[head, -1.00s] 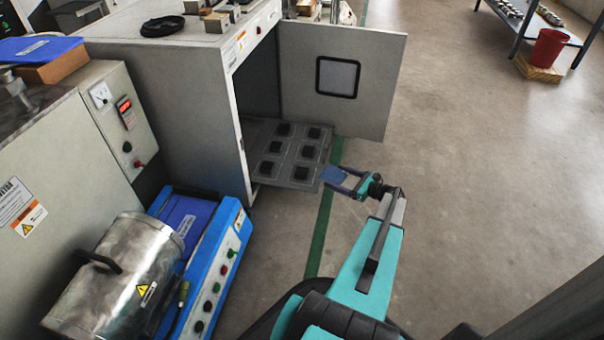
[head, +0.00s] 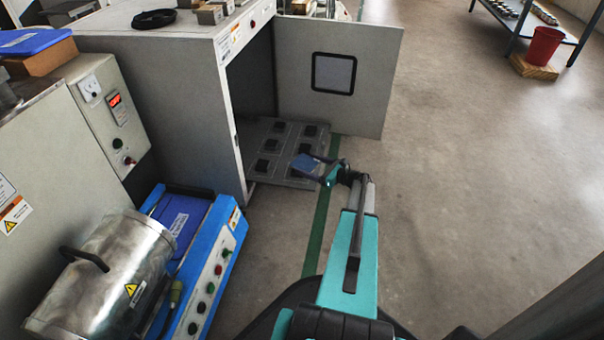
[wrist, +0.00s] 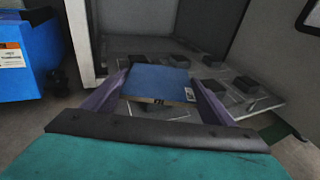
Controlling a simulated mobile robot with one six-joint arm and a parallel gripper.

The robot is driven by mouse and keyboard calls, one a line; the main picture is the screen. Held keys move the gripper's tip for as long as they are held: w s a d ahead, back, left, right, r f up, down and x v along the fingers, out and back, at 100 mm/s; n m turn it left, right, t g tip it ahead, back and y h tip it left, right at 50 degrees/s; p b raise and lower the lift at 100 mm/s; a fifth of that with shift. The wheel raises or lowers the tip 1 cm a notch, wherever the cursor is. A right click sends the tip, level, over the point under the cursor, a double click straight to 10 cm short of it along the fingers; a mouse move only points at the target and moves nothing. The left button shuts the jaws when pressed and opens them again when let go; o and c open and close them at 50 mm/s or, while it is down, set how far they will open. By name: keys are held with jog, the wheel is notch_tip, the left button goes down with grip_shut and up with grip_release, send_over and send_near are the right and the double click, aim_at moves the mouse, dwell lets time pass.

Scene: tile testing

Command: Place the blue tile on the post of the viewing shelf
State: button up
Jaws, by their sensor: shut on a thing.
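The blue tile (wrist: 158,82) is flat and square, with a small pale label at its right corner. My gripper (head: 312,166) is shut on it, with one finger on each side in the wrist view. In the head view the tile (head: 305,163) is over the near right part of the viewing shelf (head: 262,172). The shelf is a grey plate at the bottom of the open cabinet, with several dark square posts. A dark post (wrist: 212,61) shows behind the tile, and another post (wrist: 246,85) shows to its right. The tile hides part of the shelf; its height above it is unclear.
The cabinet's left wall (head: 185,110) and its open door (head: 345,80) flank the shelf. A blue machine with a metal cylinder (head: 120,265) stands at the left. A red bucket (head: 545,46) stands far right.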

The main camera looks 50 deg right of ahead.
aim_at(303, 166)
jog(key=shift+x, duration=1.05)
jog(key=shift+w+r, duration=0.1)
jog(key=shift+w+b, duration=0.2)
jog(key=shift+b, duration=0.15)
jog(key=shift+w+a+f+b, duration=0.1)
jog(key=shift+w+f+b, duration=0.1)
jog(key=shift+f+b, duration=0.3)
jog(key=shift+w+a+f+b, duration=0.1)
jog(key=shift+w+f+b, duration=0.1)
jog(key=shift+f+b, duration=0.35)
jog(key=shift+f, duration=0.8)
jog(key=shift+f+b, duration=0.1)
jog(key=shift+b, duration=0.3)
jog(key=o, duration=1.2)
